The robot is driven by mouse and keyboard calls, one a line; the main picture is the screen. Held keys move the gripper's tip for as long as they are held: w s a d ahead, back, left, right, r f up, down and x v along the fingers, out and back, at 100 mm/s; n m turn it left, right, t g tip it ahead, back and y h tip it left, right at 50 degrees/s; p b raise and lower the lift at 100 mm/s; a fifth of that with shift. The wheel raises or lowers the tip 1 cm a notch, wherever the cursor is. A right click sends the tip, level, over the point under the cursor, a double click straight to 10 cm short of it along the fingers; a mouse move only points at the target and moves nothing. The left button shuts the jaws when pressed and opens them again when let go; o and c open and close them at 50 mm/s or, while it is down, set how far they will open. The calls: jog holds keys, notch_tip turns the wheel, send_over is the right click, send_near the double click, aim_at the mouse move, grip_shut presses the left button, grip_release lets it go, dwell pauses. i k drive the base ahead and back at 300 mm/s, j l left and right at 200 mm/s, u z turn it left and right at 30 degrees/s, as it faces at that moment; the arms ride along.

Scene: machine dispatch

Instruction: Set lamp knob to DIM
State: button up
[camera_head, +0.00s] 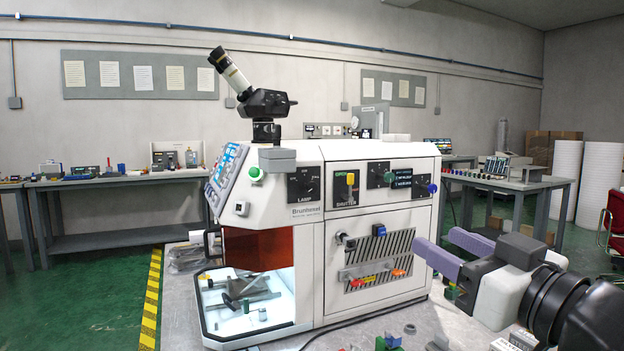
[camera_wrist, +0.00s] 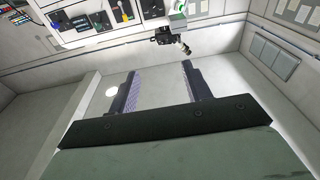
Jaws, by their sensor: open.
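The lamp panel (camera_head: 307,185) is a dark square marked LAMP on the white machine's front, left of the shutter panel. Its lamp knob (camera_head: 309,188) looks dark, and its pointer setting is too small to read. The lamp panel appears to show at the top of the wrist view (camera_wrist: 152,9), tilted and partly cut off. My gripper (camera_head: 436,240) has two purple fingers and is open and empty. It is right of the machine's front, apart from the lamp knob. The fingers also show in the wrist view (camera_wrist: 160,72), with nothing between them.
The shutter panel (camera_head: 346,189) has a yellow handle, and a panel with coloured knobs (camera_head: 402,180) is right of it. An eyepiece (camera_head: 232,73) rises above the machine. Small parts (camera_head: 388,342) lie on the grey table before it. Open space separates my gripper from the panels.

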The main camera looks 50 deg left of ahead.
aim_at(311, 187)
jog(key=i+j, duration=0.1)
jog(key=j, duration=0.35)
jog(key=i+j, duration=0.1)
jog(key=j, duration=0.4)
jog(key=i+j, duration=0.15)
jog(key=j, duration=0.3)
